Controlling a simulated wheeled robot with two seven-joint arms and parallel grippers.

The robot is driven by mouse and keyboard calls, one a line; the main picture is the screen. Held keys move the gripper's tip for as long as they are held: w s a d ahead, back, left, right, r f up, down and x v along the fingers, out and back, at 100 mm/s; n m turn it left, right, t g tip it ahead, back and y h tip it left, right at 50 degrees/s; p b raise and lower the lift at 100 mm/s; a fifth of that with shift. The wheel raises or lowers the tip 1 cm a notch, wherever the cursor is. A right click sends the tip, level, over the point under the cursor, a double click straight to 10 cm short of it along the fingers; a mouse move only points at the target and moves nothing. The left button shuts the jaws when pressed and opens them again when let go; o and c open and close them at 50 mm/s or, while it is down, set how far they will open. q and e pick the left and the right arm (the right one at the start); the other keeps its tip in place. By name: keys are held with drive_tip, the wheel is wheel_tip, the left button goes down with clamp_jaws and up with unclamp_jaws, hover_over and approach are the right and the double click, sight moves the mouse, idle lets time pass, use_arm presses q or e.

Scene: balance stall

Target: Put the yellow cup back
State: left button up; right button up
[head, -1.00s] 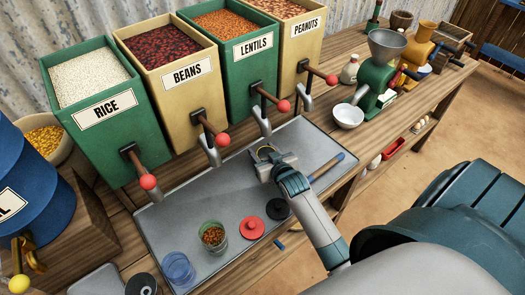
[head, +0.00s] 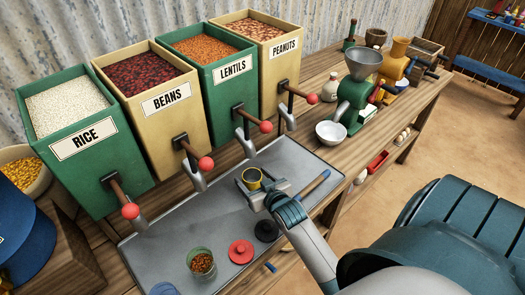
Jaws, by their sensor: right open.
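The small yellow cup (head: 252,182) stands upright on the grey metal tray (head: 200,225), in front of the lentils and peanuts spouts. My right gripper (head: 265,190) is open right beside the cup, on its near right side. Whether a finger still touches the cup I cannot tell. My left gripper is not in view.
Bins of rice, beans (head: 160,98), lentils and peanuts with red-knobbed levers stand behind the tray. A glass jar (head: 202,264), a red lid (head: 241,251), a black lid (head: 267,231) and a blue-handled tool (head: 313,186) lie around my right arm. A white bowl (head: 331,133) stands right.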

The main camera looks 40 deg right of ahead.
drive_tip(key=b+v, duration=0.1)
drive_tip(key=v, duration=0.6)
drive_tip(key=shift+s+r, duration=0.1)
drive_tip(key=shift+s, duration=0.1)
idle(1.4)
